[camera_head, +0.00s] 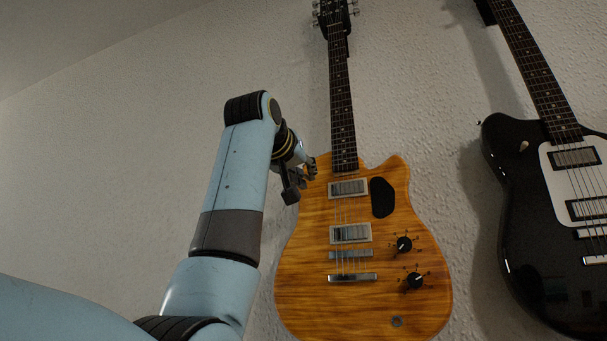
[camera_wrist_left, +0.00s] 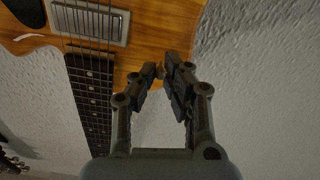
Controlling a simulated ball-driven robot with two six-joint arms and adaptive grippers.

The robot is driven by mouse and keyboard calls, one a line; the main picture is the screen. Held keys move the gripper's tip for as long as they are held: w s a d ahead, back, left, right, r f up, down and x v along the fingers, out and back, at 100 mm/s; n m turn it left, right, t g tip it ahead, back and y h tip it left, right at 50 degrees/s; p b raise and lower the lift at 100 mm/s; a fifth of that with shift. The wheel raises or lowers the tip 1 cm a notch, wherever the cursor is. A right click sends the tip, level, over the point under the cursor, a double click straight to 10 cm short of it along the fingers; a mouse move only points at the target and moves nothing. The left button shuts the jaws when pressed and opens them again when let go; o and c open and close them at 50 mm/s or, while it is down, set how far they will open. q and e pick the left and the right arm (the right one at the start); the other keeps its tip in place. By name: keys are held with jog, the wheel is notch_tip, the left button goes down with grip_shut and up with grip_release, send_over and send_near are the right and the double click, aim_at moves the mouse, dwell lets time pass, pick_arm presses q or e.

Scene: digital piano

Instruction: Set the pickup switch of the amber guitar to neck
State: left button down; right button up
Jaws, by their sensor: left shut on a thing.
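The amber guitar (camera_head: 310,250) hangs upright on the wall, with its neck pointing up. My left gripper (camera_head: 309,170) is at the upper left shoulder of its body, beside the lower end of the neck. In the left wrist view, the gripper's fingertips (camera_wrist_left: 161,76) are close together at the edge of the amber body (camera_wrist_left: 165,25). They are shut on a small part there, taken to be the pickup switch, which the fingers mostly hide. Its setting cannot be read. My right gripper is not in view.
A black guitar (camera_head: 518,230) hangs to the right of the amber one. Two black knobs (camera_head: 404,244) sit low on the amber body, away from my gripper. The white textured wall (camera_head: 120,170) is bare to the left.

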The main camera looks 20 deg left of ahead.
pick_arm(q)
jog(key=g, duration=0.1)
jog(key=r+g, duration=0.1)
jog(key=g, duration=0.2)
jog(key=shift+w+r, duration=0.15)
jog(key=shift+r, duration=0.15)
jog(key=c, duration=1.4)
grip_release()
